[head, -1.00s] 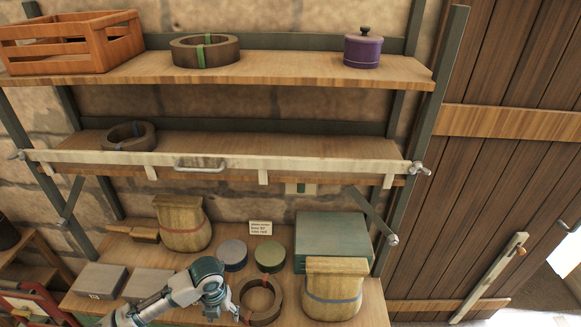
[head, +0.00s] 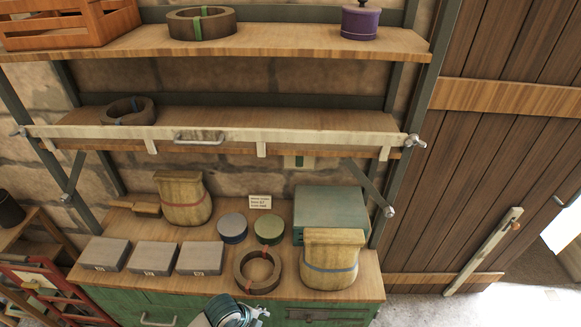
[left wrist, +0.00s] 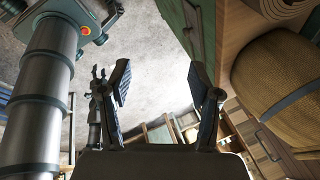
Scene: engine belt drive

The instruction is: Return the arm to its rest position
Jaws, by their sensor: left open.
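My left gripper (head: 245,312) shows at the bottom edge of the head view, in front of the green cabinet, below its wooden top. Only the end of the arm is in that picture. In the left wrist view the left gripper (left wrist: 160,90) has its two dark fingers spread wide, with nothing between them. A woven sack (left wrist: 275,85) stands to the right of the fingers there, apart from them.
The wooden worktop (head: 330,286) carries a ring (head: 257,272), a sack with a blue band (head: 330,262), a green box (head: 330,212), two round tins and three grey boxes (head: 201,258). Shelves with a white rail (head: 220,137) rise behind. Open floor (head: 430,308) lies at right.

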